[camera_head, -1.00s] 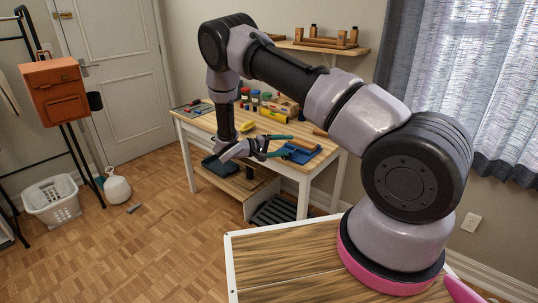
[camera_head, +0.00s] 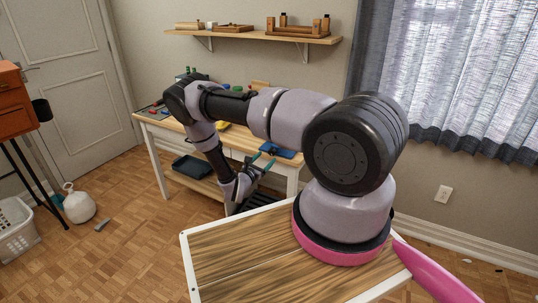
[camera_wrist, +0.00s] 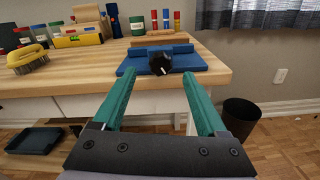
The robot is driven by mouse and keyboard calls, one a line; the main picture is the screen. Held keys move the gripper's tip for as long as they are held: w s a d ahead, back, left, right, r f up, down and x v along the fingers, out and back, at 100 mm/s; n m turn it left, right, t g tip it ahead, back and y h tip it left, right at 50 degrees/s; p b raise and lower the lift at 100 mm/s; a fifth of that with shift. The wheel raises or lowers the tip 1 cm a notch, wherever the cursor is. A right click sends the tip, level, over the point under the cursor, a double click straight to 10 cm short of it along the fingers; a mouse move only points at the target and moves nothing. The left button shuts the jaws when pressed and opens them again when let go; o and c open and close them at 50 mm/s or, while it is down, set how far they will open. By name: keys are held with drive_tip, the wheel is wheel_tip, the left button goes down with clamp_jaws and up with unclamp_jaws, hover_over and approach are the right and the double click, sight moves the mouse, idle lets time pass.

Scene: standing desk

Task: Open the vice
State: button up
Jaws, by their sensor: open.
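The vice (camera_wrist: 190,60) is a low blue tool on the front edge of the wooden worktable, with a dark round knob (camera_wrist: 160,63) with a small light spot facing me. Its blue jaw shows behind the knob; the gap between the jaws cannot be made out. The vice also shows in the head view (camera_head: 279,151), partly behind my arm. My gripper (camera_wrist: 158,82) is open and empty, its two green fingers pointing at the vice. The fingers are apart from the knob, in front of the table edge, with the knob between their lines in the wrist view.
A yellow-handled brush (camera_wrist: 28,58), a box (camera_wrist: 80,35) and several coloured bottles stand on the worktable (camera_wrist: 60,82). A dark tray (camera_wrist: 35,140) lies on its lower shelf. A black bin (camera_wrist: 240,115) stands at the right. A wall shelf (camera_head: 250,34) hangs above the table.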

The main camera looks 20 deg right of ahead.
sight(271, 153)
drive_tip(key=shift+x, duration=2.55)
clamp_jaws()
